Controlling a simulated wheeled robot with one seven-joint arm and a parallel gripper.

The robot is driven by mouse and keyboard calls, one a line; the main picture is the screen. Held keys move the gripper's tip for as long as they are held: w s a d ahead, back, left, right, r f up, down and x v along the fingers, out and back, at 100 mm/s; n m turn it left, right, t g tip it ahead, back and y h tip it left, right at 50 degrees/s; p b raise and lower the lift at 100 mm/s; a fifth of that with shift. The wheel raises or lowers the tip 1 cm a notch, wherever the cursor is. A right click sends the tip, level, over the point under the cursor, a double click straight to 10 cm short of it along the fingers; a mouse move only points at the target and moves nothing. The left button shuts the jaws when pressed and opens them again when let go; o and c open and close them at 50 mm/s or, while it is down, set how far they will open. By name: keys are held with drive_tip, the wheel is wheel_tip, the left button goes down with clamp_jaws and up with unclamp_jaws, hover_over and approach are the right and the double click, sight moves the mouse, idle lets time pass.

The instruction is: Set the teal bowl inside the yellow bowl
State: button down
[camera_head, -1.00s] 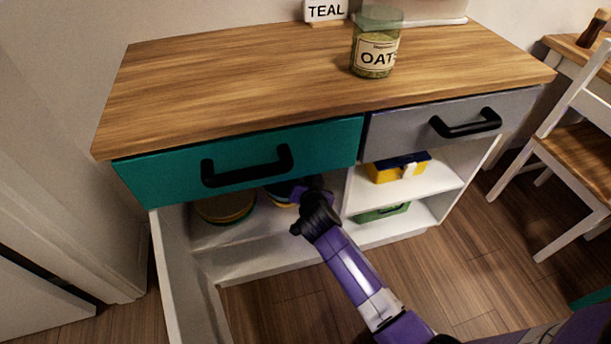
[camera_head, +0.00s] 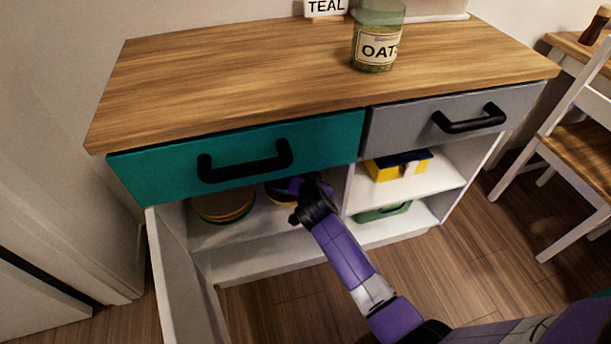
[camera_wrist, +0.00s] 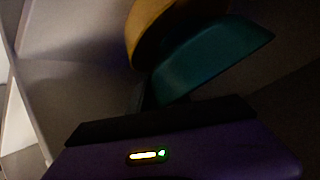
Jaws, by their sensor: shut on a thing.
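In the wrist view, the teal bowl (camera_wrist: 215,58) is tilted close in front of my gripper (camera_wrist: 146,93). The yellow bowl (camera_wrist: 165,25) overlaps it at the upper left. My gripper is shut with the teal bowl's near edge at its fingers; the grip itself is dark and partly hidden. I cannot tell whether one bowl sits inside the other.
A stack of yellow and green round dishes (camera_head: 223,207) stands on the shelf to the left. The teal drawer (camera_head: 240,157) is close above, and the open door (camera_head: 185,285) bounds the left.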

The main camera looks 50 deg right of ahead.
drive_tip(key=c, duration=1.2)
unclamp_jaws()
drive_tip(key=shift+r, duration=0.15)
